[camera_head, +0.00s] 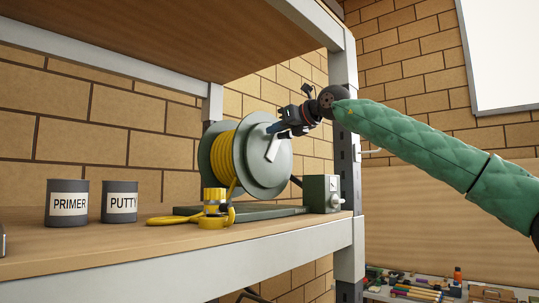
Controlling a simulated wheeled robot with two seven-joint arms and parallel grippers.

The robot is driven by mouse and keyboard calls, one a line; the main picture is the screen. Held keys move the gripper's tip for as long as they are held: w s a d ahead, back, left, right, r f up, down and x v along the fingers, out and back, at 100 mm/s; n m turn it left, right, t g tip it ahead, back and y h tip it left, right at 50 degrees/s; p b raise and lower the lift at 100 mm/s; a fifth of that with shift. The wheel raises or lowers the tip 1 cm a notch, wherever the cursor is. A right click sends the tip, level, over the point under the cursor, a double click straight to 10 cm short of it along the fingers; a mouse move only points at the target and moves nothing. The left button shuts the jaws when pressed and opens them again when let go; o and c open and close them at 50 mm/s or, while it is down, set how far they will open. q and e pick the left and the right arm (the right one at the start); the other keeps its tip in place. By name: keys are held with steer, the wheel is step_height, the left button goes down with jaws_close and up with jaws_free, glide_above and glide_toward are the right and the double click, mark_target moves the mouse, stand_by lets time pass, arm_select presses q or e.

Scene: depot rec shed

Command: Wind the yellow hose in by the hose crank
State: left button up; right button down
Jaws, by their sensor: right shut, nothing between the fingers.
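The yellow hose (224,157) is wound on a grey-green reel (251,163) that stands on a wooden shelf. Its loose end runs down to a yellow fitting (213,197) and lies on the shelf at the reel's front left. The pale hose crank (273,150) shows on the reel's near disc, tilted. My right gripper (272,129) is shut and empty, just above the crank in the picture. I cannot tell whether it touches the crank or the disc. My left gripper is out of view.
Dark cans marked PRIMER (67,187) and PUTTY (119,187) stand left of the reel. A grey-green box with a knob (321,192) sits at its right. A metal post (347,180) rises behind my right arm, and an upper shelf (170,35) hangs above. A cluttered lower surface lies at bottom right.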

steer(key=shift+w+d+r+p, duration=0.25)
steer(key=shift+w+d+p, duration=0.2)
steer(key=shift+w+d, duration=0.3)
steer(key=shift+w+a, duration=0.1)
steer(key=shift+a, duration=0.05)
